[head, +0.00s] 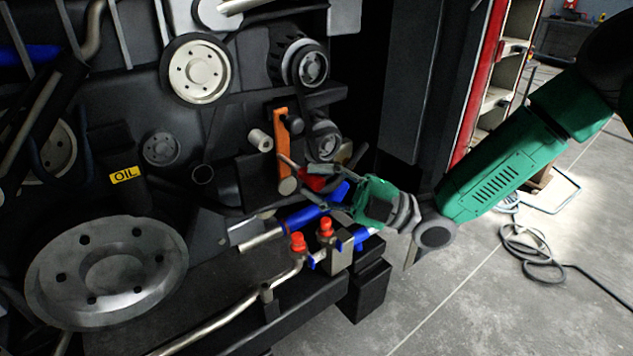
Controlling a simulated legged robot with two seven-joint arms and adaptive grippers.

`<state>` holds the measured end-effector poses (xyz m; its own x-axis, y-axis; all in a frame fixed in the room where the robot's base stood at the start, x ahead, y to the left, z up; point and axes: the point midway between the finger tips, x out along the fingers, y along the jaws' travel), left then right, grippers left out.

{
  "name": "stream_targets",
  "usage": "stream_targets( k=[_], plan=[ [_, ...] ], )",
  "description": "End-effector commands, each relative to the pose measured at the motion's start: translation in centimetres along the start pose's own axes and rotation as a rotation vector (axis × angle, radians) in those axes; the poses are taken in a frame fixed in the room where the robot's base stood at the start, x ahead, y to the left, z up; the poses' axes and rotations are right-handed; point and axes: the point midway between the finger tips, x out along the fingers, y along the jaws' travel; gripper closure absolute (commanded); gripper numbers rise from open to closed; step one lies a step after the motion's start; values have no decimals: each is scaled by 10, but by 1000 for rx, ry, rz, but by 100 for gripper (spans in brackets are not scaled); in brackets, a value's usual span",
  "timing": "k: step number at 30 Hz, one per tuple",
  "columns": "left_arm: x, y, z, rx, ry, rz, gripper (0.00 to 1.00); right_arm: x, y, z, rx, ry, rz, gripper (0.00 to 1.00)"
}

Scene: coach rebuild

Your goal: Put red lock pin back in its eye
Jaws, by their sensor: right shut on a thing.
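My right gripper (308,187) reaches in from the right, its green body at the lower right of the orange bar. Its fingers are closed around a small red piece, which looks like the red lock pin (313,182); the fingers hide part of it. The held pin is close to the right of the lower end of the upright orange bar (282,140), by a pale round end (287,186). I cannot make out the eye, nor whether the pin touches anything there. My left gripper is not in view.
Blue hoses (303,218) and a pipe with two red caps (298,242) lie just below the gripper. Pulleys (196,70) and a large grey wheel (108,270) fill the engine bay. Open floor (480,290) with a loose cable (530,250) lies at right.

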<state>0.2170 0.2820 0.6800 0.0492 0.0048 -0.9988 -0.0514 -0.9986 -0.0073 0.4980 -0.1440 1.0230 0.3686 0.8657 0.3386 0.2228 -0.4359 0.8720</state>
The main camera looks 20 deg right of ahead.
Motion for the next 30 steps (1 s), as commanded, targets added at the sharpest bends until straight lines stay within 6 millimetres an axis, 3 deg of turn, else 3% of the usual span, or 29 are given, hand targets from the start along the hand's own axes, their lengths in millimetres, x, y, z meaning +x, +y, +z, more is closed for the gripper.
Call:
stream_targets(
  k=[30],
  plan=[
    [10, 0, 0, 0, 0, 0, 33, 3, 1, 0, -14, 2, 12, 100]
  ],
)
